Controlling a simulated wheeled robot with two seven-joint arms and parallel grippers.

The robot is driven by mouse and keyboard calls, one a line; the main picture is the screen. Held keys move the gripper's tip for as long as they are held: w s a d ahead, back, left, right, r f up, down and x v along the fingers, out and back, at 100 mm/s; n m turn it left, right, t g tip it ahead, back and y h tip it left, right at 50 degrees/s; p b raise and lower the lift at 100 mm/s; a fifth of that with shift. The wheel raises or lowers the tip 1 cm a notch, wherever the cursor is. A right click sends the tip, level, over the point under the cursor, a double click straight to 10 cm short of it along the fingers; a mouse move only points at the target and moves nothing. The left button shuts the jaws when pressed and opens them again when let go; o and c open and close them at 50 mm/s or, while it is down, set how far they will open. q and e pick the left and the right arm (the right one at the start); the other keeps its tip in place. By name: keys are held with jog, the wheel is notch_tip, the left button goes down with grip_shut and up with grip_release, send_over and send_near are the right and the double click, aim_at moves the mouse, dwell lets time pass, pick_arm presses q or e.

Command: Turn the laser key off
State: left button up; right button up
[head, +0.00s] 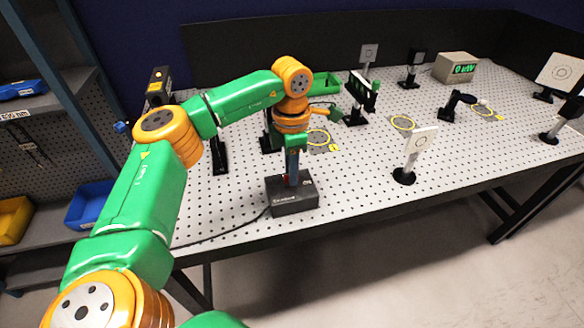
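A black control box (292,203) with small pale lettering on its front stands near the front edge of the perforated table. A small red part shows on its top. My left gripper (291,178) points straight down at the box top, its tip at or just above it. The gripper hides most of the box top, so I cannot make out the key or its position. The fingers look close together, but I cannot tell whether they grip anything. My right gripper is not in view.
The perforated table (240,222) holds several posts and optics behind and right of the box. A white card on a stand (420,145) is to the right. A meter with a green display (456,68) stands at the back. A cable runs left from the box.

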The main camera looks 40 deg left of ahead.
pick_arm(q)
jog(key=shift+s+r, duration=0.1)
jog(key=shift+s, duration=0.1)
grip_shut()
jog(key=shift+n, duration=0.4)
jog(key=n, duration=0.3)
jog(key=n+p, duration=0.1)
jog(key=n, duration=0.3)
jog(key=shift+n, duration=0.3)
jog(key=n, duration=0.4)
jog(key=shift+p, duration=0.3)
jog(key=n, duration=0.5)
jog(key=shift+n, duration=0.4)
